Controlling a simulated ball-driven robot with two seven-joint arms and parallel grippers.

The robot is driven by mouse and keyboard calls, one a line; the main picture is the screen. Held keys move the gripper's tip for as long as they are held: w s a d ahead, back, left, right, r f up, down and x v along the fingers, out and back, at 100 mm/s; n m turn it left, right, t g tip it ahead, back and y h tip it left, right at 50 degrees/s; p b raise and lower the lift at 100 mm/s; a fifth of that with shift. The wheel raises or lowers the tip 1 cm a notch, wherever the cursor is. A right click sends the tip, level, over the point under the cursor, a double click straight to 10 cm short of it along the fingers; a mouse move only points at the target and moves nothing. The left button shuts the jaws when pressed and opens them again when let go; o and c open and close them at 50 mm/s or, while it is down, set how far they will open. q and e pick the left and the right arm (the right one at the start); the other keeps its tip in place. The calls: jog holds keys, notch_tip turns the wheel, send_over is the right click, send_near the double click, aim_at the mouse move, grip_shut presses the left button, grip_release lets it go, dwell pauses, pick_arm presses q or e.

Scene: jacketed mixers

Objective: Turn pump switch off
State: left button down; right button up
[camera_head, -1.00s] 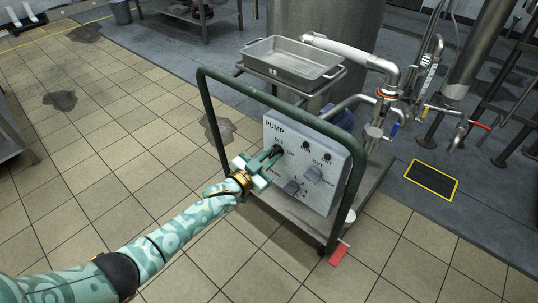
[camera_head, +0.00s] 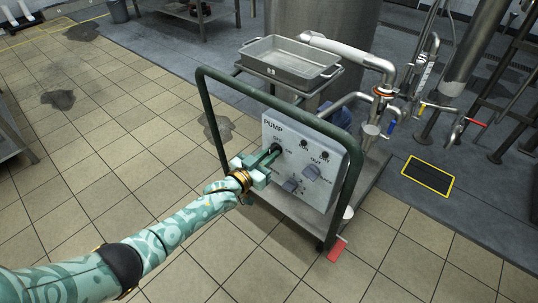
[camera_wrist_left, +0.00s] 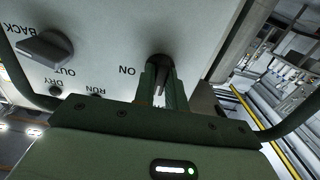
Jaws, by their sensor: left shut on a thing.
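The pump control panel (camera_head: 333,186) is a light grey box marked PUMP, mounted on a green-framed cart. My left gripper (camera_head: 271,156) reaches it from the left, at the pump switch (camera_head: 277,148), a dark knob near the OFF and ON labels. In the left wrist view my left gripper (camera_wrist_left: 160,88) has its fingers close together at the dark switch (camera_wrist_left: 159,62), shut on it. The fingers hide most of the switch, so its exact setting cannot be told. ON shows to the left of the fingers there. My right gripper is not in view.
Two grey selector knobs, an upper one (camera_head: 311,173) and a lower one (camera_head: 290,185), sit on the same panel. The cart's green rail (camera_head: 203,110) arches around it. A metal tray (camera_head: 290,62) stands behind.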

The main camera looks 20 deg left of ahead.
pick_arm(q)
jog(key=shift+f, duration=0.1)
jog(key=c, duration=1.4)
grip_release()
jog(key=shift+c, duration=0.2)
jog(key=shift+s, duration=0.15)
